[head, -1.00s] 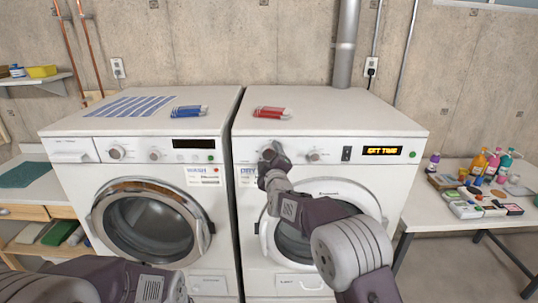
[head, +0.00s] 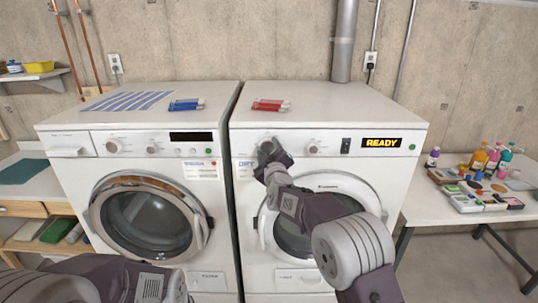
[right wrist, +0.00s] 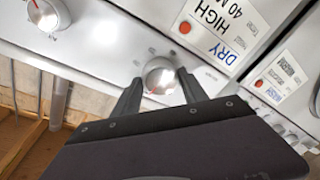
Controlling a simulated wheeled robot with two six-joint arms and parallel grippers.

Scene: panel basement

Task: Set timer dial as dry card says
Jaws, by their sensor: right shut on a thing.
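The right machine, a white dryer (head: 400,170), has a lit display (head: 381,143) reading READY. My right gripper (head: 268,150) is at the left dial on its panel, mostly covering it. In the right wrist view, the fingers are shut on the sides of this round silver dial (right wrist: 159,74). A second dial (head: 312,149) sits to its right; it also shows in the right wrist view (right wrist: 45,12). The dry card (right wrist: 222,38) beside the gripped dial reads DRY, HIGH and 40 M, the rest cut off. My left gripper is not in view.
A white washer (head: 60,165) with a dark display stands close on the left; its wash card (right wrist: 285,75) also shows. A side table (head: 440,207) with bottles stands right.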

